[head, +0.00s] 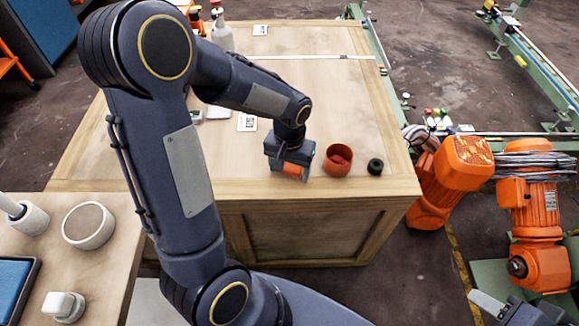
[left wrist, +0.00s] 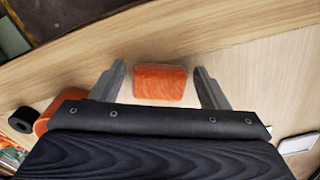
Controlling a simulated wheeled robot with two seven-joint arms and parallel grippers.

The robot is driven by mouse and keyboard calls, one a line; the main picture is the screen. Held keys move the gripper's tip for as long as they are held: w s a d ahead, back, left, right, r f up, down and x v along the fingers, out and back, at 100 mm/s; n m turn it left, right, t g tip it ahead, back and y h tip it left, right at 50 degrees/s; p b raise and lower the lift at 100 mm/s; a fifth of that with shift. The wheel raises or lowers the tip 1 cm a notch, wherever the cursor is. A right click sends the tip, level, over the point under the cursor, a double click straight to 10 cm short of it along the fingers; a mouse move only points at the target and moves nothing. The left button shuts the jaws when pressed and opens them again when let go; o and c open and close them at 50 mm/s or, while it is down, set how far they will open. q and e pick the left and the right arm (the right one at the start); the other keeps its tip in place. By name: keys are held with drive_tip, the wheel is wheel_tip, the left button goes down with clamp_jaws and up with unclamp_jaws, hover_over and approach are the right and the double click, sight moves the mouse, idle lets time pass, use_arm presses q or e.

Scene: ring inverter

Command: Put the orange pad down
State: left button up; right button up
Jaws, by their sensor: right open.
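The orange pad (left wrist: 160,82) is a small orange block. In the left wrist view it sits between the two fingers of my left gripper (left wrist: 163,85), with a gap on each side. The fingers are apart and do not touch it. In the head view my left gripper (head: 291,172) is low over the front of the wooden crate, and the pad (head: 292,170) shows partly under it. The pad appears to rest on the wood. My right gripper (head: 512,308) shows only partly at the bottom right corner, open and far from the pad.
An orange cup (head: 338,161) with red contents stands just right of my left gripper, with a black ring (head: 375,167) beyond it. The wooden crate top (head: 320,100) is mostly bare behind. Orange robot arms (head: 455,175) stand off its right side.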

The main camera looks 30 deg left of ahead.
sight(290, 170)
use_arm(q)
drive_tip(key=shift+o, duration=0.3)
drive_tip(key=shift+r, duration=0.15)
drive_tip(key=shift+r, duration=0.3)
wheel_tip(290, 170, up, 11)
drive_tip(key=p, duration=0.3)
drive_tip(key=s+d+r+t+h, duration=0.2)
drive_tip(key=s, duration=0.6)
drive_tip(key=s+d+r+t+h, duration=0.1)
drive_tip(key=s+d+r+t, duration=0.1)
drive_tip(key=s, duration=0.5)
drive_tip(key=shift+s+r+t+h, duration=0.15)
drive_tip(key=shift+s+t+h, duration=0.25)
drive_tip(key=shift+t, duration=0.4)
wheel_tip(290, 170, up, 10)
drive_tip(key=p, duration=0.9)
drive_tip(key=shift+f, duration=0.25)
